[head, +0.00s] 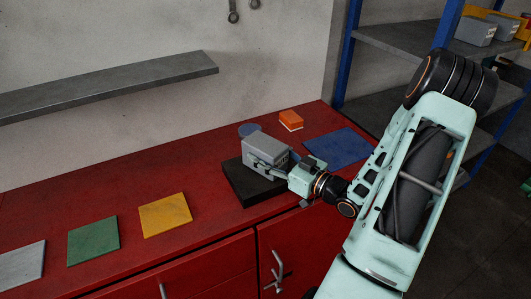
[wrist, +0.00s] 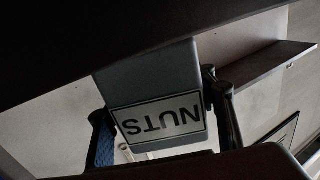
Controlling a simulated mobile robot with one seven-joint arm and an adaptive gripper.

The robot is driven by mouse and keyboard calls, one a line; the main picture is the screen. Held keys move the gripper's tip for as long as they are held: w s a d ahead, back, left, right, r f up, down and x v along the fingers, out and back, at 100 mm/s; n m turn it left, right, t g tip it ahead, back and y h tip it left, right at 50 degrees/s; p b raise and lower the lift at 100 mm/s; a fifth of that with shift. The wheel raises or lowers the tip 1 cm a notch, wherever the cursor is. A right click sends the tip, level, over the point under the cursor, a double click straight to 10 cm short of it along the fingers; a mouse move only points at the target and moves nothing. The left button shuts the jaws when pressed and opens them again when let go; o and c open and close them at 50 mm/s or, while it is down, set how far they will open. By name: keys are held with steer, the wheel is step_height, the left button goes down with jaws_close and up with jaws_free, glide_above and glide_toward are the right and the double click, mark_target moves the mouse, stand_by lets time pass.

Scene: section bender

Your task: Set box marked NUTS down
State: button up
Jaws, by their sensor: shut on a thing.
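The box marked NUTS (head: 262,146) is grey, with a white label. In the head view it is at or just above a black block (head: 245,184) on the red bench; I cannot tell whether it touches the block. My gripper (head: 272,166) is shut on the box from its right front side. In the wrist view the box (wrist: 150,72) sits between the two fingers, and its NUTS label appears upside down. The wrist view's gripper fingers (wrist: 160,130) are on both sides of the box.
The red bench (head: 215,220) carries yellow (head: 165,215), green (head: 93,241), grey (head: 22,264) and blue (head: 338,147) mats. A grey wall shelf (head: 110,87) hangs at left. A blue-posted rack (head: 400,40) stands right.

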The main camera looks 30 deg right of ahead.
steer(key=shift+f, duration=0.15)
steer(key=o, duration=1.5)
steer(key=shift+c, duration=0.2)
